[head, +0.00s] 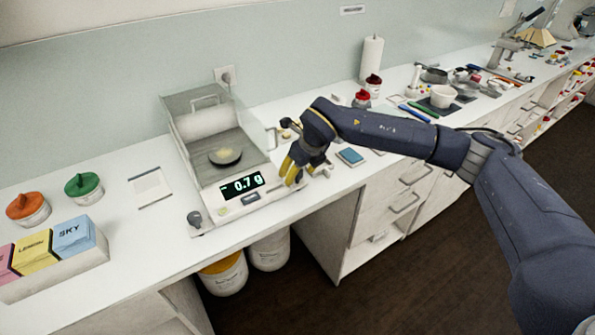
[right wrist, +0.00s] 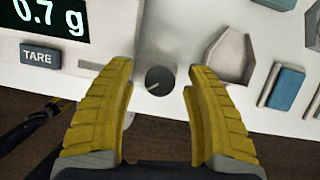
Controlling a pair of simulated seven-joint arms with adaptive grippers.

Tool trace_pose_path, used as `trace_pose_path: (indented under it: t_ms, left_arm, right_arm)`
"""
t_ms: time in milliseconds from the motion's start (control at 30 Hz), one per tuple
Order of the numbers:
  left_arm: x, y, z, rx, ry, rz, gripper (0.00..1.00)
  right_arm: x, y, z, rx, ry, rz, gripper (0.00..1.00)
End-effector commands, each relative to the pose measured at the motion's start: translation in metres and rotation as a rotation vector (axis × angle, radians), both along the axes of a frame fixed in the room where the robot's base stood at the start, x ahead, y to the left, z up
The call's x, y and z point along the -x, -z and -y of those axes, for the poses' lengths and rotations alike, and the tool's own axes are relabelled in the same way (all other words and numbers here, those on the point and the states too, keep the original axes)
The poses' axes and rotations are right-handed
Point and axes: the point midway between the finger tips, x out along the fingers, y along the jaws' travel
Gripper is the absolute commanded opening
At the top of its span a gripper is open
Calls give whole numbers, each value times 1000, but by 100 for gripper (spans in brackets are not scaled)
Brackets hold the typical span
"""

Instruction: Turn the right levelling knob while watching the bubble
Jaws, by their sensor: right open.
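The balance (head: 212,187) stands on the bench with its display (head: 242,186) reading 0.7 g, also seen in the right wrist view (right wrist: 45,17). The right levelling knob (right wrist: 157,81) is a dark grey disc with a pale line on its face. My right gripper (right wrist: 160,73) is open, its yellow fingertips on either side of the knob with a gap each side. In the head view my right gripper (head: 291,176) covers the balance's front right corner and hides that knob. The left knob (head: 195,218) is in the open. I cannot make out the bubble clearly.
A small dish (head: 225,157) sits on the pan inside the clear draft shield. A blue pad (head: 350,156) lies right of the gripper. Lidded tubs and the SKY box (head: 74,236) stand at left. The bench's front edge is close below the balance.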

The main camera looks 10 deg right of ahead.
Motion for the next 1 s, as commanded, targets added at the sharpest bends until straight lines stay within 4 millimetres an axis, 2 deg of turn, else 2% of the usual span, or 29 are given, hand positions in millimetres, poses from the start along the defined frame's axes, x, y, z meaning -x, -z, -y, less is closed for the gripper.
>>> trace_pose_path:
  t_ms: [167,600,800,1000]
  left_arm:
    - [-1,0,2,1,0,1,53]
    - [-1,0,3,3,0,1,53]
    - [-2,0,3,3,0,1,53]
    - [-2,0,3,2,1,1,53]
  right_arm:
    - [5,-17,3,-1,-1,3,53]
    - [30,-85,16,-1,0,3,53]
    - [37,-103,19,-1,-1,2,53]
    - [40,-109,21,0,0,0,53]
